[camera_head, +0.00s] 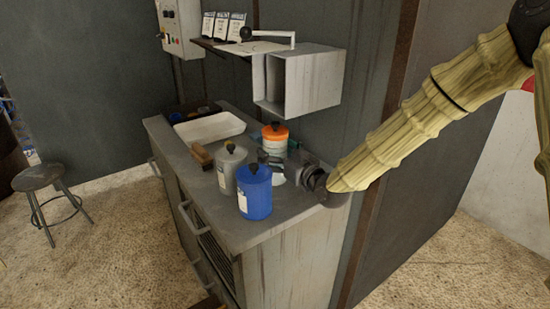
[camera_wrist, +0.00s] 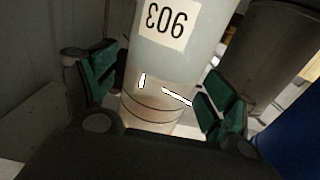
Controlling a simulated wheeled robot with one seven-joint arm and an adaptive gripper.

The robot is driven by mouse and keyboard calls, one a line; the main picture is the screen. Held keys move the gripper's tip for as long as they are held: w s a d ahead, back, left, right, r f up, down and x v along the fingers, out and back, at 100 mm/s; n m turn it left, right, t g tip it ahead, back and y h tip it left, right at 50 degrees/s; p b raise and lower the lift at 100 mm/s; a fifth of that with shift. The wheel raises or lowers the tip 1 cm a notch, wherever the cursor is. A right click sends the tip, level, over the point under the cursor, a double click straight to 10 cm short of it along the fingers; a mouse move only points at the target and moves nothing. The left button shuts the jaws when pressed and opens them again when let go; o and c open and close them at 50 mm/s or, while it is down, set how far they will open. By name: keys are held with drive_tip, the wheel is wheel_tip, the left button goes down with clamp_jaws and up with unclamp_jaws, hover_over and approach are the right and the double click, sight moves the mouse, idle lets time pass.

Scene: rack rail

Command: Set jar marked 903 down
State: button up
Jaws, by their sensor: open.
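The jar marked 903 (camera_wrist: 178,60) is pale and translucent, and its label reads upside down in the wrist view. In the head view it appears to be the white jar with an orange lid (camera_head: 275,138), standing upright on the grey counter (camera_head: 262,232). My gripper (camera_wrist: 155,95) is open, with a green-padded finger on either side of the jar's lower part. I cannot tell whether a pad touches it. In the head view my gripper (camera_head: 283,168) is low over the counter, partly hidden behind the blue jar (camera_head: 254,194).
A grey jar (camera_head: 228,172) and the blue jar stand close in front of jar 903. A wooden-handled brush (camera_head: 202,157) and a white tray (camera_head: 209,128) lie farther left. An open metal box (camera_head: 298,82) hangs on the wall above. The counter's front right corner is clear.

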drive_tip(key=shift+w+a, duration=0.3)
drive_tip(key=shift+w, duration=0.15)
drive_tip(key=shift+c, duration=0.3)
drive_tip(key=c, duration=1.3)
drive_tip(key=shift+r, duration=0.15)
drive_tip(key=shift+c, duration=0.2)
